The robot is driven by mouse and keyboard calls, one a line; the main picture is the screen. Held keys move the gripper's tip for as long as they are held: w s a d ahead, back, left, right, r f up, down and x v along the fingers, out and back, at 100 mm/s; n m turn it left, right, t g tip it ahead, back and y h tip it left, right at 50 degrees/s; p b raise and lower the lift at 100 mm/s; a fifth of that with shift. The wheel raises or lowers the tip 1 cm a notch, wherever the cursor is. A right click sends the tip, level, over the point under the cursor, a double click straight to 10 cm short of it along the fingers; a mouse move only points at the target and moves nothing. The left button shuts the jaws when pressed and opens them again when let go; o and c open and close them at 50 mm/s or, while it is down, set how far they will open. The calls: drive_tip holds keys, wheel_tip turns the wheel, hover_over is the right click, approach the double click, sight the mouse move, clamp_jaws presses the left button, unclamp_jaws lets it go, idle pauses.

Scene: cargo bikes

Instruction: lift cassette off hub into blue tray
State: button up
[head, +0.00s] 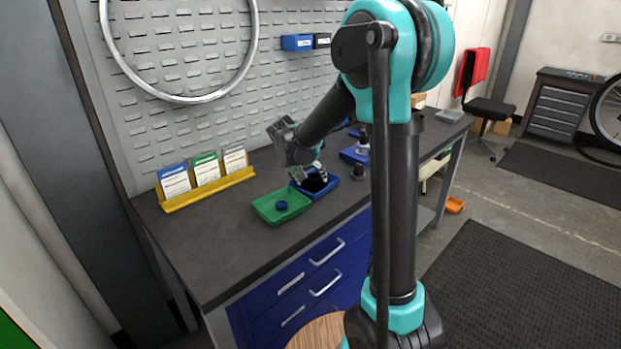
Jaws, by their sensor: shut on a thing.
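The blue tray (331,184) sits on the dark workbench, just behind and to the right of a green tray. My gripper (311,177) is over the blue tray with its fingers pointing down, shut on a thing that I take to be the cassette. A dark shape (315,184) shows at the fingertips, within the tray's outline. It is too small and dark to tell whether it touches the tray floor. A small pale part on a blue stand (354,156), possibly the hub, is behind the tray, partly covered by my arm.
The green tray (268,213) holds a small blue round part (281,205). A yellow rack (208,190) with cards stands at the back left. A small dark cylinder (358,171) stands right of the blue tray. The bench's front left is clear.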

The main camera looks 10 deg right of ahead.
drive_tip(key=shift+f, duration=0.3)
idle(0.5)
drive_tip(key=o, duration=2)
drive_tip(key=shift+c, duration=0.2)
